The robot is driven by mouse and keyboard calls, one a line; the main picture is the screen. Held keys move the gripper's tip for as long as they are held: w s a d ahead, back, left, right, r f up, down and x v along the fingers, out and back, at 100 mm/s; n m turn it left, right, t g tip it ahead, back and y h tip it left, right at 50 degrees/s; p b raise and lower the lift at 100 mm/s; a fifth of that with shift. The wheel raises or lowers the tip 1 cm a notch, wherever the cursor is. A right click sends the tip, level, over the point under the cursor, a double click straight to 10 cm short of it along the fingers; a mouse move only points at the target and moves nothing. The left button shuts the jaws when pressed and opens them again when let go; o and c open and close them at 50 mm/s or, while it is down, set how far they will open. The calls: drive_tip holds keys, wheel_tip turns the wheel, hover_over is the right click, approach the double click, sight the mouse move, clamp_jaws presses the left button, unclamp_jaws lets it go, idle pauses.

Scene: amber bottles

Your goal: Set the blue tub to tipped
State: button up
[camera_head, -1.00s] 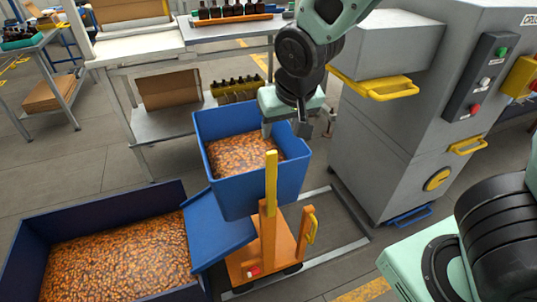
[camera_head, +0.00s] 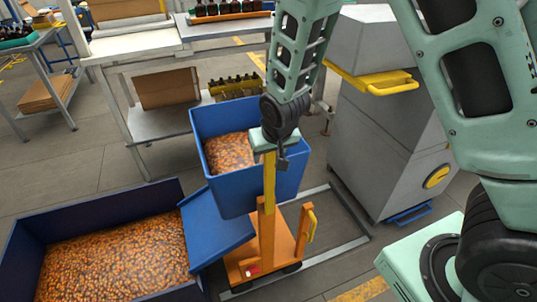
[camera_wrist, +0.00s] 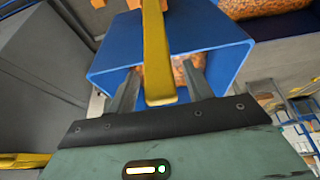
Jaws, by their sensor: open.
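The blue tub (camera_head: 240,192) sits roughly upright on an orange wheeled cart (camera_head: 270,240), holding orange-brown granules. A yellow lever (camera_head: 269,185) stands up at the tub's near side. My gripper (camera_head: 276,160) is at the lever's top, and my arm hides part of the tub's rim and contents. In the wrist view my gripper (camera_wrist: 158,82) is open, with one finger on each side of the yellow lever (camera_wrist: 156,60). Gaps show on both sides, and I see no clear contact. The blue tub (camera_wrist: 110,55) lies beyond the fingers.
A blue chute (camera_head: 217,225) slopes from beside the tub to a large dark blue bin (camera_head: 100,205) of granules at left. A grey cabinet (camera_head: 390,140) with yellow handles stands at right. A workbench (camera_head: 180,122) with boxes and bottles is behind.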

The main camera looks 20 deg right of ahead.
drive_tip(key=shift+w+f, duration=0.2)
drive_tip(key=shift+f, duration=0.4)
clamp_jaws()
drive_tip(key=shift+a, duration=0.1)
